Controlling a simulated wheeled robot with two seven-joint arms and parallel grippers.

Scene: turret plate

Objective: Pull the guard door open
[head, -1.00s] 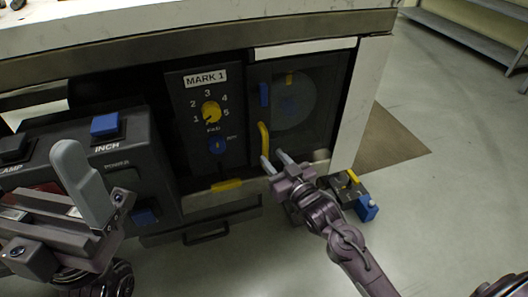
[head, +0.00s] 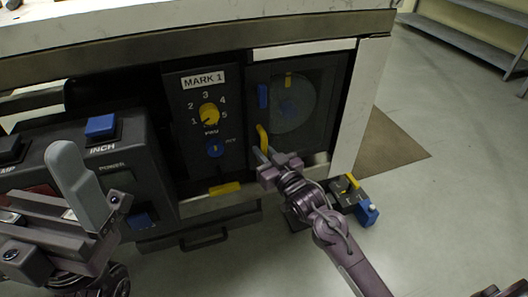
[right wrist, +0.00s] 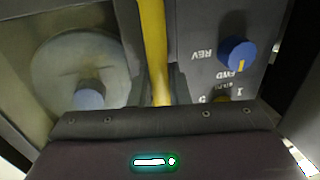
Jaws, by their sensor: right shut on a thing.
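The guard door (head: 312,144) is a dark framed panel with a see-through window, at the right of the cabinet front in the head view; it looks closed. Its upright yellow handle (head: 262,136) is on the door's left side. My right gripper (head: 262,156) is shut on the lower part of this handle. The yellow handle (right wrist: 154,45) also runs down the middle of the right wrist view, into the gripper; the fingertips are hidden there. My left gripper (head: 80,185) is at the left, in front of the control box and away from the door; its jaw gap is unclear.
A MARK 1 panel (head: 183,120) with a yellow dial (head: 208,114) and blue knob (head: 215,148) is left of the door. A control box (head: 130,160) with a blue INCH button (head: 101,127) is further left. A small pedal unit (head: 348,193) sits on the floor at right.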

